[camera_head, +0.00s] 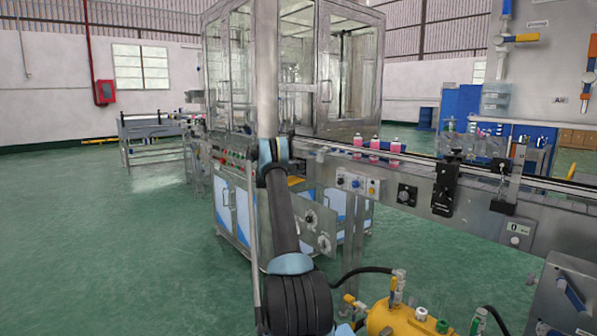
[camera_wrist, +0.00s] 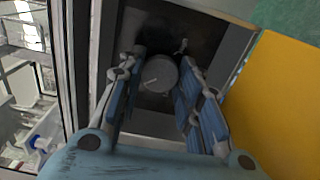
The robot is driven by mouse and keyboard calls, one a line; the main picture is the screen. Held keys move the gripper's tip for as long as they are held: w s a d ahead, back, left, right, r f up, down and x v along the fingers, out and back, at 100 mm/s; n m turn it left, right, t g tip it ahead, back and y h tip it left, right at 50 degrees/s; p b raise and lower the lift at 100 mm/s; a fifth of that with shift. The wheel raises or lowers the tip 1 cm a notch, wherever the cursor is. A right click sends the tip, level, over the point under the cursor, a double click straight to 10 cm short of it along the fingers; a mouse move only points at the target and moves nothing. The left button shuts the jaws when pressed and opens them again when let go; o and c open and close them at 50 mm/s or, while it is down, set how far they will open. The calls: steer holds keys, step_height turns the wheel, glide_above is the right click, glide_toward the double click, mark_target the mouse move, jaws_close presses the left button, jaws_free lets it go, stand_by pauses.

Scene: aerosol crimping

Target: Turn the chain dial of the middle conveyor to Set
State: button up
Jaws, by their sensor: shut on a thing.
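In the wrist view a round grey dial (camera_wrist: 161,72) sits on a dark, recessed panel face. A small light mark shows on its face, but no lettering such as Set can be read. My gripper (camera_wrist: 158,88) has its blue-padded fingers on both sides of the dial and is shut on it. In the head view my arm runs up the middle of the picture, and my gripper and the held dial cannot be made out there. Other black dials show on a panel (camera_head: 325,243) right of the arm and on the conveyor side (camera_head: 407,195).
A glass-walled machine (camera_head: 350,80) stands behind my arm. A conveyor (camera_head: 470,175) carrying several pink bottles (camera_head: 375,146) runs off to the right. A yellow tank (camera_head: 400,320) with hoses is low at the front right. The green floor on the left is clear.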

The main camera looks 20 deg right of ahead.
steer(key=m, duration=0.4)
steer(key=shift+f+m, duration=0.15)
steer(key=shift+m, duration=1.75)
steer(key=o, duration=1)
steer(key=shift+f, duration=0.1)
steer(key=shift+o, duration=0.2)
steer(key=shift+s+a, duration=0.1)
steer(key=shift+a, duration=0.3)
steer(key=v, duration=1.1)
steer(key=shift+a, duration=0.1)
